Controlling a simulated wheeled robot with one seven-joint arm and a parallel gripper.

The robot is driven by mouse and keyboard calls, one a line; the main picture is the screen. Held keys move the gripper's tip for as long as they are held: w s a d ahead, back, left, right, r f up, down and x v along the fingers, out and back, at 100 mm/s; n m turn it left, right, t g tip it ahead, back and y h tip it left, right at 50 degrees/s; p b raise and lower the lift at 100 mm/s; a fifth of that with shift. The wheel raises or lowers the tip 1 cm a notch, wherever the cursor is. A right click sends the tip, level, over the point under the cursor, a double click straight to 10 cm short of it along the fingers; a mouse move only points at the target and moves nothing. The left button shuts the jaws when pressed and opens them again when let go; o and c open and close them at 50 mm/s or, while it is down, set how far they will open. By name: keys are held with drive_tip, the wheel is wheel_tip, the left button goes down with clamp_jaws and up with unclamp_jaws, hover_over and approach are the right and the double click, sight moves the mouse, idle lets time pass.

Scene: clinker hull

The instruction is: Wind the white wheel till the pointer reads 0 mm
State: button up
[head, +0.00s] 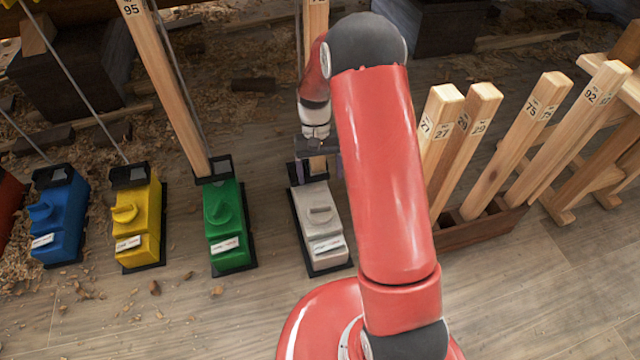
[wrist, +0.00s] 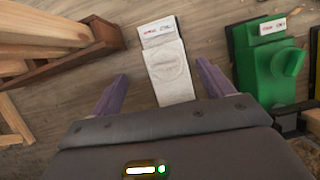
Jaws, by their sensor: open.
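A green unit (head: 230,240), a yellow unit (head: 138,227) and a blue unit (head: 60,220) stand to the left. A timber post (head: 165,85) rises behind the green one. A wooden rack (head: 480,235) of numbered posts stands to the right. The floor in front is mostly clear.

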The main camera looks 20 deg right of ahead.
wheel_tip(320, 180, up, 5)
drive_tip(key=shift+r, duration=0.2)
idle(0.5)
drive_tip(key=s+r+t+p, duration=0.2)
drive_tip(key=s+r, duration=0.2)
drive_tip(key=r, duration=0.6)
drive_tip(key=s+r+t+p, duration=0.25)
drive_tip(key=s+r, duration=0.25)
drive_tip(key=r, duration=0.4)
drive_tip(key=s+r+t+p, duration=0.1)
drive_tip(key=s+r+t, duration=0.1)
drive_tip(key=s+r, duration=0.2)
drive_tip(key=s+r+n+t+p, duration=0.1)
drive_tip(key=s+r+t, duration=0.2)
drive_tip(key=s, duration=0.7)
drive_tip(key=shift+r+t, duration=0.35)
drive_tip(key=shift+r, duration=0.6)
drive_tip(key=shift+s+a, duration=0.1)
